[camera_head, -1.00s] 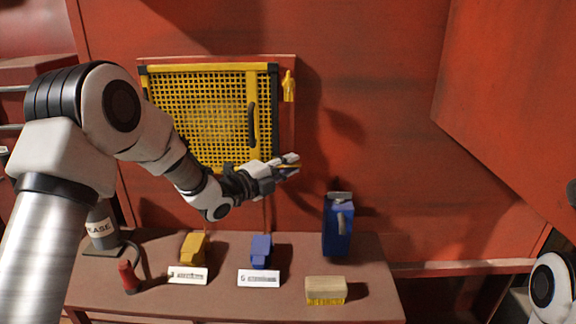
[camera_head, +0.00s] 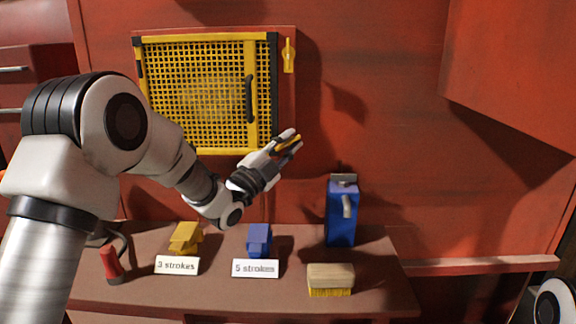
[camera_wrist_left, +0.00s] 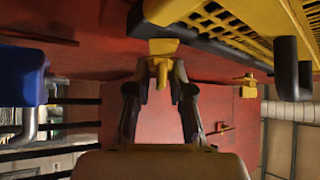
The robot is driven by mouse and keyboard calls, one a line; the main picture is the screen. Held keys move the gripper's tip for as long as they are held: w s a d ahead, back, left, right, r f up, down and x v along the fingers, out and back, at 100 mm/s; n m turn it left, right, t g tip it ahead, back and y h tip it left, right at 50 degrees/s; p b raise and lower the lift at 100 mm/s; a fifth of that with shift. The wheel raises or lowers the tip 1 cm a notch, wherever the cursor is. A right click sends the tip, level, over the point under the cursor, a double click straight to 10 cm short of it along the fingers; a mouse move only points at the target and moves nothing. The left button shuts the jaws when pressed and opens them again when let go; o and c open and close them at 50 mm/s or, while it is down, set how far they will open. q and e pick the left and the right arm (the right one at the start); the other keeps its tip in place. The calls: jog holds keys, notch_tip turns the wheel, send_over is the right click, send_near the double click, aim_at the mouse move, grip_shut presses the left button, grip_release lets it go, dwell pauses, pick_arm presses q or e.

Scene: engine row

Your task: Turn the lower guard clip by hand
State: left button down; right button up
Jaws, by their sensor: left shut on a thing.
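The yellow lower guard clip (camera_wrist_left: 163,47) is between the fingertips of my left gripper (camera_wrist_left: 161,84) in the wrist view, its narrow tab pinched by them. In the head view my left gripper (camera_head: 291,142) is at the lower right corner of the yellow mesh guard (camera_head: 205,95), with a bit of yellow between its fingers. The fingers hide most of that clip. The upper guard clip (camera_head: 289,55) stands upright beside the guard's top right corner and also shows in the wrist view (camera_wrist_left: 246,90). My right gripper is out of view.
Below is a bench (camera_head: 220,295) with a yellow block (camera_head: 185,238), a blue block (camera_head: 259,240), a blue can (camera_head: 341,218), a brush (camera_head: 330,278) and a red-handled tool (camera_head: 110,263). The guard's black handle (camera_head: 249,99) is left of the clips. Bare red wall lies right.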

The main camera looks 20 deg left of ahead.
pick_arm(q)
jog(key=n+t+y+b, duration=0.1)
jog(key=n+y+b, duration=0.1)
jog(key=n, duration=0.1)
jog(key=n+t+y+b, duration=0.2)
jog(key=n+b, duration=0.1)
jog(key=n+t+y+b, duration=0.2)
jog(key=n+b, duration=0.1)
jog(key=shift+f+n, duration=0.15)
jog(key=shift+n, duration=0.15)
jog(key=n+t+y+b, duration=0.1)
jog(key=n+y+b, duration=0.1)
jog(key=n+y, duration=0.2)
jog(key=shift+n+y, duration=0.3)
jog(key=shift+n, duration=0.4)
jog(key=shift+r+n+y+b, duration=0.15)
jog(key=shift+n+y+b, duration=0.2)
jog(key=shift+n+y, duration=1.1)
jog(key=shift+r+n+y+b, duration=0.1)
jog(key=shift+n+y+b, duration=0.2)
jog(key=shift+n+y, duration=1.15)
jog(key=shift+n+g+y, duration=0.3)
jog(key=shift+n, duration=0.2)
jog(key=c, duration=1.3)
grip_release()
jog(key=shift+w+f, duration=0.15)
